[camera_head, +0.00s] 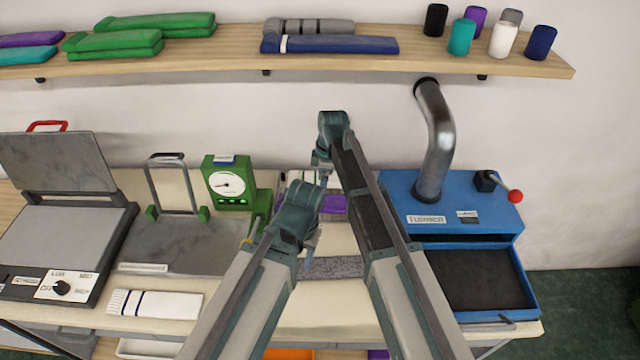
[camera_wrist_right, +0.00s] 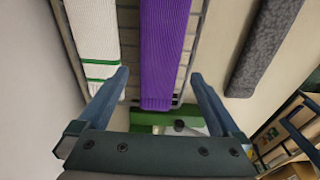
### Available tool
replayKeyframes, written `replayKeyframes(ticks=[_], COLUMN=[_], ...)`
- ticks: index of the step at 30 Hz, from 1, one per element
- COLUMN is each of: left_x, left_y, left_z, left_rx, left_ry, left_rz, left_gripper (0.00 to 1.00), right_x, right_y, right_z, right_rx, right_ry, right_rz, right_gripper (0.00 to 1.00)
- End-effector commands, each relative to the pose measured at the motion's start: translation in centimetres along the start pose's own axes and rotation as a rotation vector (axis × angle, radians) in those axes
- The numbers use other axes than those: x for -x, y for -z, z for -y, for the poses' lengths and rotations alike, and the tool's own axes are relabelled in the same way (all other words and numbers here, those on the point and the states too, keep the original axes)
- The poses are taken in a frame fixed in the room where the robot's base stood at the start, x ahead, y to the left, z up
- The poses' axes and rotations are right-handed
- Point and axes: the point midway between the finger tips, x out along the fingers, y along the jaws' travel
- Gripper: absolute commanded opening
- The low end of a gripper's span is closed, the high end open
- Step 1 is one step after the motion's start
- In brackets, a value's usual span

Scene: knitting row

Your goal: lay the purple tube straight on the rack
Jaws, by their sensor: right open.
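The purple tube (camera_wrist_right: 165,50) lies on a wire rack (camera_wrist_right: 194,48), roughly in line with its long side, in the right wrist view. A white tube with green stripes (camera_wrist_right: 95,40) lies beside it. In the head view the purple tube (camera_head: 332,204) is partly hidden by my arms. My right gripper (camera_wrist_right: 160,75) is open, its fingers apart on either side of the purple tube's near end. It also shows above the rack in the head view (camera_head: 322,178). My left gripper (camera_head: 309,255) is nearer the front, by the grey tube; its jaws are not clear.
A grey tube (camera_head: 335,267) lies on the table in front of the rack. A blue machine (camera_head: 460,205) with a pipe and open drawer stands right. A green dial gauge (camera_head: 228,184) and a press (camera_head: 60,225) stand left. A folded white tube (camera_head: 155,303) lies at the front.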

Motion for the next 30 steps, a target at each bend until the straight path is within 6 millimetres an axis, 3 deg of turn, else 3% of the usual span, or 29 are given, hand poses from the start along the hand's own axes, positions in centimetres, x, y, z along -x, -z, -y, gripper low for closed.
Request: replayKeyframes(ticks=[1,9,30], left_x=[1.7,5.0,5.3], left_y=[-0.1,-0.3,-0.3], left_z=[0.2,0.5,0.5], left_rx=[0.0,-0.002,-0.002], left_ry=[0.0,0.0,0.0], left_rz=[0.0,0.0,0.0], left_gripper=[0.47,0.47,0.47], right_x=[1.7,5.1,5.5], right_y=[0.1,0.0,-0.8], right_z=[0.0,0.0,0.7], right_rx=[0.0,-0.001,-0.042], right_ry=[0.0,0.0,-0.003], right_rz=[0.0,0.0,0.003], right_gripper=[1.0,1.0,1.0])
